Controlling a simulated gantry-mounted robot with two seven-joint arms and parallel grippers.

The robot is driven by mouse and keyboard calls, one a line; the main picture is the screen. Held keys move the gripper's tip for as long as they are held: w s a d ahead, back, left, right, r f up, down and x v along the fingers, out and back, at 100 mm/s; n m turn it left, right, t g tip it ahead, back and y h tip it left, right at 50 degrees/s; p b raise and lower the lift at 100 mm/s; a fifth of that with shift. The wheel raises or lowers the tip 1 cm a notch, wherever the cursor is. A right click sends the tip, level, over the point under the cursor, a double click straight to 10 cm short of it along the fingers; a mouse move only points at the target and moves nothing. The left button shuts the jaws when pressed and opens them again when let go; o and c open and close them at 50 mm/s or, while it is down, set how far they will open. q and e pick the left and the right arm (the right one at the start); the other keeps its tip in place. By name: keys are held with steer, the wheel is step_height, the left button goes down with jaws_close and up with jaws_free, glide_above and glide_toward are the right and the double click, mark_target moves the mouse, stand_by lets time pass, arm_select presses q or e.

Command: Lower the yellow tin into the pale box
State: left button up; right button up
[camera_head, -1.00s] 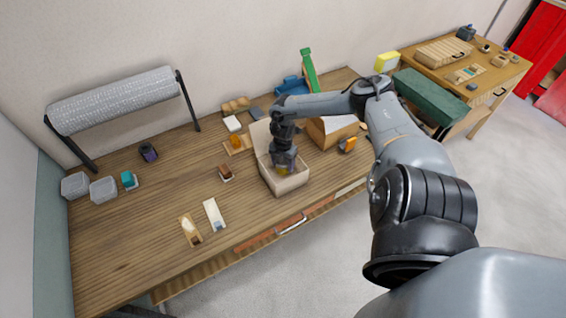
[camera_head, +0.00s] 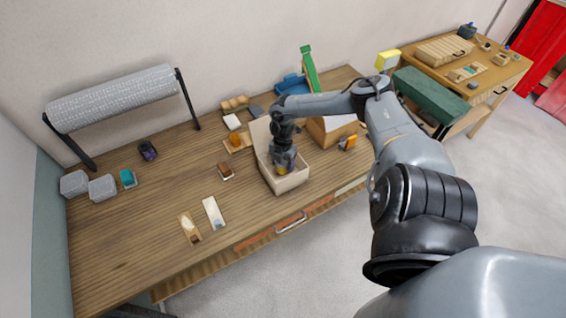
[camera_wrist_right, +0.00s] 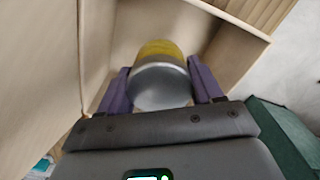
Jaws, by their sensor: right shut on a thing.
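The yellow tin (camera_wrist_right: 160,78) has a yellow side and a silvery end facing the camera in the right wrist view. My right gripper (camera_wrist_right: 160,90) is shut on it, with a purple finger on each side. The pale box (camera_head: 286,183) stands open on the wooden bench, its raised lid (camera_head: 258,132) at the back. In the head view my right gripper (camera_head: 283,168) reaches down into the box's opening, and a little yellow of the tin shows there. The box walls surround the tin in the wrist view; whether it touches the floor I cannot tell. My left gripper is not seen.
A larger tan box (camera_head: 330,131) stands just right of the pale box. The bench front left is mostly clear.

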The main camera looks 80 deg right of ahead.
mark_target(283, 169)
steer(key=shift+f+b, duration=0.5)
steer(key=shift+f, duration=0.2)
steer(key=shift+f+b, duration=0.45)
steer(key=shift+f, duration=0.15)
stand_by(0.4)
steer(key=shift+f+b, duration=0.35)
steer(key=shift+f, duration=0.1)
steer(key=shift+f+b, duration=0.5)
steer(key=shift+f, duration=0.1)
stand_by(0.4)
steer(key=o, duration=1.2)
